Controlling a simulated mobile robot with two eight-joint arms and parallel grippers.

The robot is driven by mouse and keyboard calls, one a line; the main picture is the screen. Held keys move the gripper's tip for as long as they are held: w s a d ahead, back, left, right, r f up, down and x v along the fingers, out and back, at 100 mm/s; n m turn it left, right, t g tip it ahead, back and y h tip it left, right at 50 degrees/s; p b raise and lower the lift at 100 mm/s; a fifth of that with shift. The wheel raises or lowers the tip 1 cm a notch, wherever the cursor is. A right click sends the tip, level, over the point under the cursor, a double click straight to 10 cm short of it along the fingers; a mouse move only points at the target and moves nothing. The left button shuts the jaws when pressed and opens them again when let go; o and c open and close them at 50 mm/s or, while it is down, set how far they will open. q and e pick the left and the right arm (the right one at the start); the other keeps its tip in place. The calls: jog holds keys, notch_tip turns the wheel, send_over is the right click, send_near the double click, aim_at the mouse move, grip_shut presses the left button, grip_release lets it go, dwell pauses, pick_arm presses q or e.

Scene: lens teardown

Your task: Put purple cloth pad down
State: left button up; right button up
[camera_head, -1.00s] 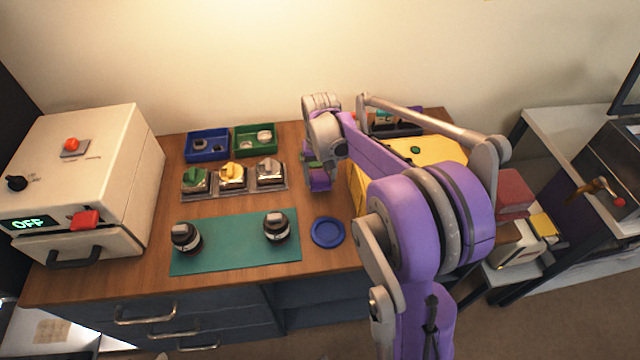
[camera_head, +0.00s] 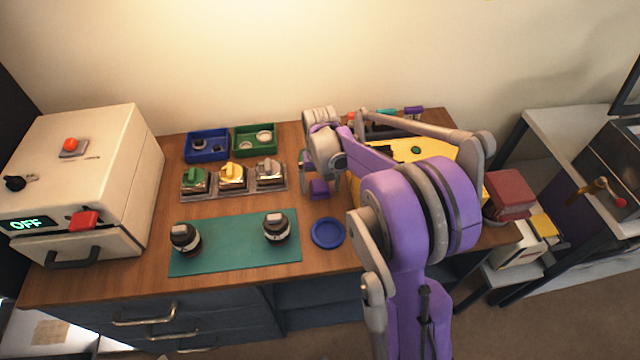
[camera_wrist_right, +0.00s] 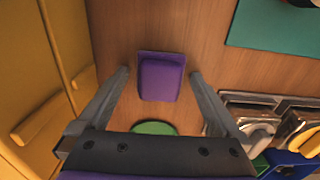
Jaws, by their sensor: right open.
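The purple cloth pad (camera_head: 319,188) is on the wooden worktop, right of the row of small stands. In the right wrist view the purple pad (camera_wrist_right: 161,78) lies flat on the wood, between and just ahead of the fingertips. My right gripper (camera_wrist_right: 160,73) is open, with a visible gap on each side of the pad. In the head view my right gripper (camera_head: 318,178) is above the pad, partly hidden by its own arm. My left gripper is not in view.
A green round object (camera_wrist_right: 153,128) is partly hidden by my gripper's palm. A yellow case (camera_head: 405,150) stands close to the right. A teal mat (camera_head: 230,245) with two black lens parts and a blue round dish (camera_head: 327,232) are nearer the front.

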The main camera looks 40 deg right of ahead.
aim_at(320, 185)
notch_tip(320, 185, up, 12)
jog(key=p, duration=0.1)
jog(key=s+a+f+n+t, duration=0.2)
jog(key=s+a+f+n, duration=0.1)
jog(key=s+a, duration=0.5)
jog(key=s+a+f+n+t, duration=0.2)
jog(key=s+a+t, duration=0.1)
jog(key=s+a, duration=0.6)
jog(key=shift+s+a+f+n, duration=0.25)
jog(key=shift+a+f+n, duration=0.15)
